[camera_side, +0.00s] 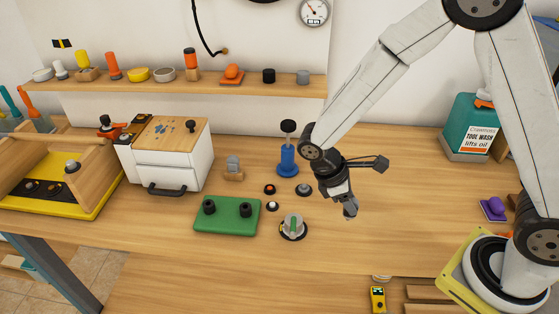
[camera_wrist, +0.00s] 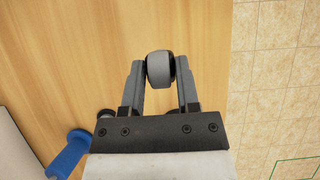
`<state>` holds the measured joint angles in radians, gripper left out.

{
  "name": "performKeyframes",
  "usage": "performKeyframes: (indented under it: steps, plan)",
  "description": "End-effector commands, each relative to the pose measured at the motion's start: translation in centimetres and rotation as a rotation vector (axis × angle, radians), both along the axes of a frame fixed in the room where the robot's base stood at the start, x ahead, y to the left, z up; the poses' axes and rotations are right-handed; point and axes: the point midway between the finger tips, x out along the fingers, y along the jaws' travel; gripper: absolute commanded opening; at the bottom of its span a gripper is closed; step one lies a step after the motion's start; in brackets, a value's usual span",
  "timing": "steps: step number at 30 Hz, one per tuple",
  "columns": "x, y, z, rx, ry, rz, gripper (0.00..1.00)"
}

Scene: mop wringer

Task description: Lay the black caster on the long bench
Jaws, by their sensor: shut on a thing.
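My gripper (camera_side: 347,203) hangs over the right part of the long bench (camera_side: 395,235), fingers pointing down. In the wrist view my gripper (camera_wrist: 160,72) is shut on a small rounded caster (camera_wrist: 160,70), black at its edges with a grey face. The caster sits between the two fingertips. In the side view it is mostly hidden by the fingers. The wooden bench top (camera_wrist: 60,50) lies below it, and I cannot tell the exact gap.
A blue stand (camera_side: 287,160), a green block (camera_side: 227,215) with two black knobs and a grey-green dial (camera_side: 293,226) stand left of my gripper. Tiled floor (camera_wrist: 275,70) shows beyond the bench edge. A purple item (camera_side: 493,207) lies right. The bench below my gripper looks clear.

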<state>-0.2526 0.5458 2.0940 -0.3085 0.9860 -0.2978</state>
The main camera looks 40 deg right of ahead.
Motion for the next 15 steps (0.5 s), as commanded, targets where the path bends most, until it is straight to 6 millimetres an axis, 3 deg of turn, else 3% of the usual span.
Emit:
performKeyframes:
  steps: [6, 15]
  plan:
    - [0.0, 0.0, -1.9, -0.001, 0.001, 0.0, 0.0]
    - [0.0, 0.0, -2.1, 0.0, -0.002, 0.0, 0.0]
